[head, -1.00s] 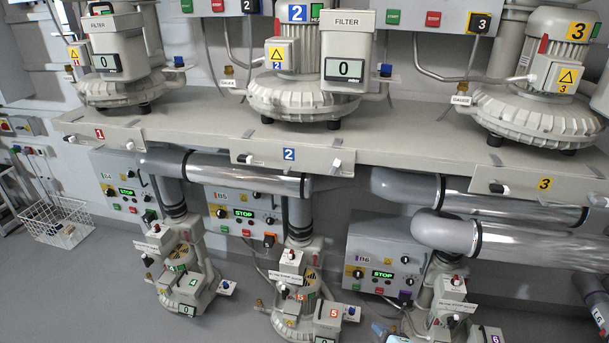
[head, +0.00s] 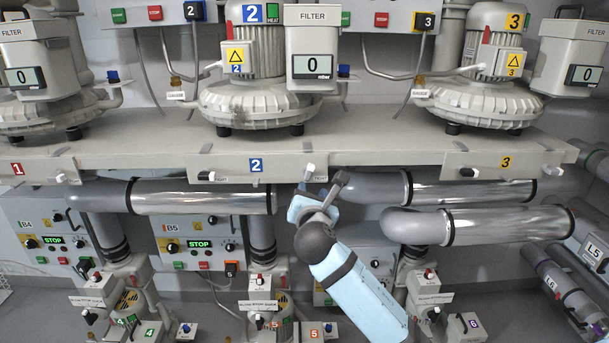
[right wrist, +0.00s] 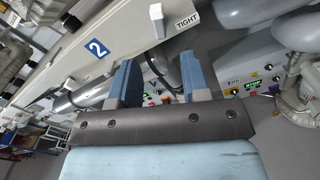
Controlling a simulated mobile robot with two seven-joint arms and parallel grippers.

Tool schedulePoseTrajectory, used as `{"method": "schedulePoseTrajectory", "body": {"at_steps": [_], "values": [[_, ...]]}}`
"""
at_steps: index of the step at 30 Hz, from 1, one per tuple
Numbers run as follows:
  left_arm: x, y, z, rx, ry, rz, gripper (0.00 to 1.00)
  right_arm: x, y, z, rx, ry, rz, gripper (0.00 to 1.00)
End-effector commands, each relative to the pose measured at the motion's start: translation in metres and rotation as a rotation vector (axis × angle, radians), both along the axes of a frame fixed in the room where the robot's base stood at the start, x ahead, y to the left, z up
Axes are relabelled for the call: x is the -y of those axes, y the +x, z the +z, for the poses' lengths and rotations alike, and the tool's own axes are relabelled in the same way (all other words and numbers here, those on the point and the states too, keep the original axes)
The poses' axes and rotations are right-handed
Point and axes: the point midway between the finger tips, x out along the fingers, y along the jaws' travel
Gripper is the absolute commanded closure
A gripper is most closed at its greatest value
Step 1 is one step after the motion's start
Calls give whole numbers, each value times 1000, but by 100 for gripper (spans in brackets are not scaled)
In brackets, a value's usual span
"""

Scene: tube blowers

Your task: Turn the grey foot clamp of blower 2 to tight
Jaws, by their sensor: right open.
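Blower 2 (head: 258,103) stands on the grey shelf, with a blue 2 plate (head: 256,165) on the shelf's front panel. The pale grey foot clamp (head: 309,172) sticks out at the right end of that panel, and a black knob (head: 206,176) sits at its left end. In the right wrist view the clamp (right wrist: 157,20) stands beside a TIGHT label (right wrist: 187,22). My right gripper (head: 322,188) is open and empty, just below and right of the clamp. In its wrist view the gripper (right wrist: 158,75) has its fingers apart, with the clamp beyond them, not between them. My left gripper is not in view.
The shelf front (head: 380,158) runs along above my right arm. Large grey pipes (head: 420,225) lie below the shelf, close to the right gripper. Control box B5 (head: 200,240) and small blowers stand lower down. A filter box (head: 312,45) hangs before blower 2.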

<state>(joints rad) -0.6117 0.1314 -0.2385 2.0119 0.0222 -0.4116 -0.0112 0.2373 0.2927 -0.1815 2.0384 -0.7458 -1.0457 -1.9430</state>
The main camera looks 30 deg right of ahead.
Motion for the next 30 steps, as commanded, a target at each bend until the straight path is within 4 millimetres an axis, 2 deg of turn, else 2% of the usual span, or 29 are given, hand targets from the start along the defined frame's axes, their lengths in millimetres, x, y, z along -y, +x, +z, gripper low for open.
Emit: {"method": "schedulePoseTrajectory", "body": {"at_steps": [9, 15, 21, 28, 29, 30], "values": [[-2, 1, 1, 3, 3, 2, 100, 36, 59, 0, 0, 2, -1, 57], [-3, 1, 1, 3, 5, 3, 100, 50, 83, 0, 0, 2, 2, 57], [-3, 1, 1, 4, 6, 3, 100, 56, 91, -1, -1, 3, 2, 57], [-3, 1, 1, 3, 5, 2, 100, 56, 92, -1, 0, 2, 2, 57], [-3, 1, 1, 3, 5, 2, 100, 56, 91, -1, -1, 3, 2, 62], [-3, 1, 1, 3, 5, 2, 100, 56, 91, -1, -1, 3, 2, 71]]}}
